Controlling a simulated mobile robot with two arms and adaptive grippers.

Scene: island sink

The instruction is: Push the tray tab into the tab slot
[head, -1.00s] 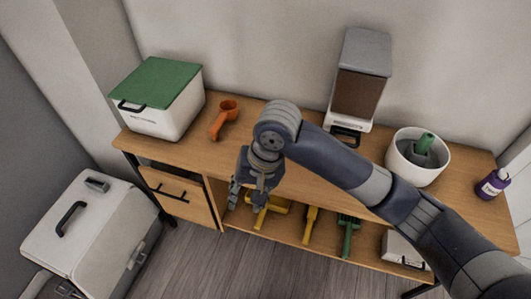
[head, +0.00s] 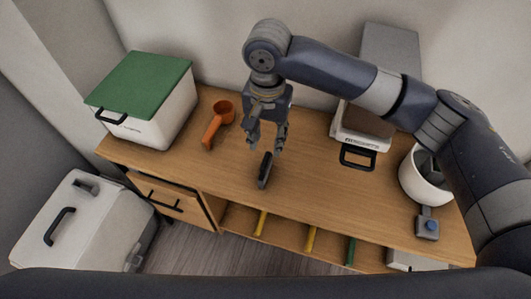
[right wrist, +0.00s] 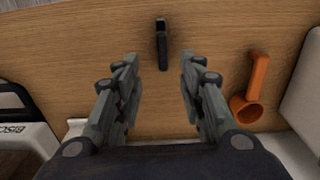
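A small black piece (head: 265,170) sits on the wooden worktop; it also shows in the right wrist view (right wrist: 162,45). I cannot tell whether it is the tray tab. My right gripper (head: 266,143) is open and empty, just behind and above this piece. In the right wrist view its spread fingers (right wrist: 158,78) point towards the piece, which lies apart from them. A grey and white dispenser (head: 358,128) stands to the right with a black loop (head: 357,157) at its lower front. The tab slot is not clearly visible. My left gripper is not in view.
An orange scoop (head: 217,125) lies left of the gripper, also in the right wrist view (right wrist: 250,98). A green-lidded white bin (head: 150,108) stands at the left, a white pot (head: 408,180) at the right. A grey block with a blue button (head: 428,226) is near the front edge.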

